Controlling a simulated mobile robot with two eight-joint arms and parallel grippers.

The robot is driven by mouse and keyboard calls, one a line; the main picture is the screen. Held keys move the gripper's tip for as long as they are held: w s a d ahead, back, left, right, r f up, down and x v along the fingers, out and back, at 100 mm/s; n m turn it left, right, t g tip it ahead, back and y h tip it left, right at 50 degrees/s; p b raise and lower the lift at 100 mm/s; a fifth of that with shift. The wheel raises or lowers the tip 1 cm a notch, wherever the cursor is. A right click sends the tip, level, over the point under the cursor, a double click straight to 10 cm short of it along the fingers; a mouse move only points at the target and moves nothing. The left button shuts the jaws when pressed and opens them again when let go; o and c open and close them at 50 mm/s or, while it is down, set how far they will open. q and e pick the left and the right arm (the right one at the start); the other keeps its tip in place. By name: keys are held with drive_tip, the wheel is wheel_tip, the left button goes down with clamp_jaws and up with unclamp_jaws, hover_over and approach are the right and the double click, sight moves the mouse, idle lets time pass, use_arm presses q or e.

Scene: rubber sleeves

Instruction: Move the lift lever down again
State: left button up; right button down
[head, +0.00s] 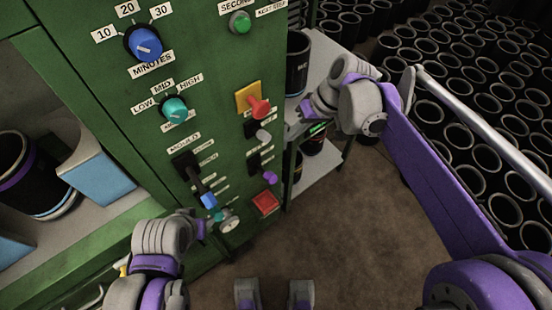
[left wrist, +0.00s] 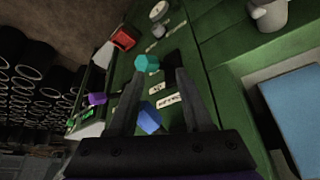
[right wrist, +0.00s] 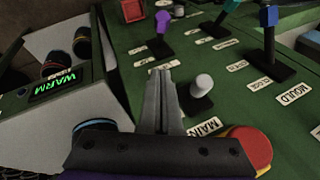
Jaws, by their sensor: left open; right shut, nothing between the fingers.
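The green panel (head: 215,95) carries several levers; I cannot read which is labelled lift. A blue-tipped lever (head: 208,199) stands by the MOULD label, with a teal-tipped lever (left wrist: 147,63) below it. My left gripper (head: 203,226) is open at these two; in the left wrist view the blue tip (left wrist: 149,118) shows between its fingers and the teal tip near one fingertip. A white-tipped lever (right wrist: 202,85) and a purple-tipped lever (right wrist: 159,47) stand further right on the panel. My right gripper (right wrist: 161,75) is shut and empty, beside the white-tipped lever.
A red knob on a yellow plate (head: 245,98) is above the white-tipped lever, and a red square button (head: 265,203) is low on the panel. A round gauge (head: 229,220) is near my left gripper. A shelf (head: 318,175) and many black sleeves (head: 480,85) are to the right.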

drive_tip(key=shift+s+a, duration=0.1)
drive_tip(key=shift+s, duration=0.05)
approach(264, 173)
drive_tip(key=w, duration=0.3)
drive_tip(key=s+f, duration=0.1)
drive_tip(key=f, duration=0.1)
drive_tip(key=s+a+f+b, duration=0.1)
drive_tip(key=shift+s+a+f, duration=0.2)
drive_tip(key=shift+s+f, duration=0.15)
drive_tip(key=shift+f, duration=0.05)
